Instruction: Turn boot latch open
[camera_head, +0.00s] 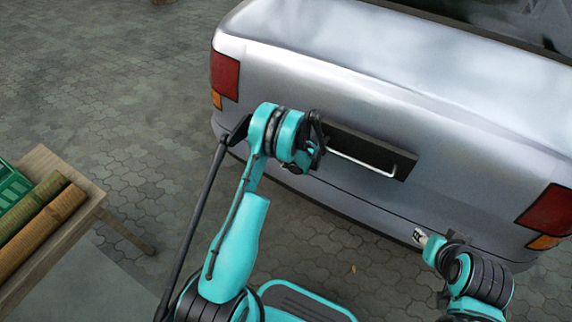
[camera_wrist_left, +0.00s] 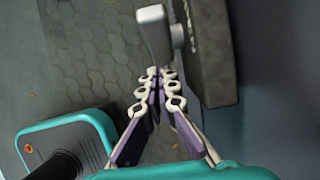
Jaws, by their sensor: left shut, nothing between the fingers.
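The silver car's boot (camera_head: 390,70) carries a black latch plate (camera_head: 405,170) with a shiny metal bar (camera_head: 365,160) on it. In the left wrist view the black plate (camera_wrist_left: 205,55) stands on the right, and a grey latch piece (camera_wrist_left: 153,28) sticks out from it on a short stem. My left gripper (camera_head: 318,140) is at the plate's left end and hides part of it. Its fingertips (camera_wrist_left: 161,74) are shut and empty, close to the end of the grey piece; contact cannot be made out. My right gripper (camera_head: 420,237) is low, in front of the bumper, away from the latch.
A wooden table (camera_head: 85,215) at the left holds brown rolls (camera_head: 40,230) and a green crate (camera_head: 12,185). Tail lights (camera_head: 225,75) sit at the boot's sides. The paved floor (camera_head: 120,100) behind the table is clear.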

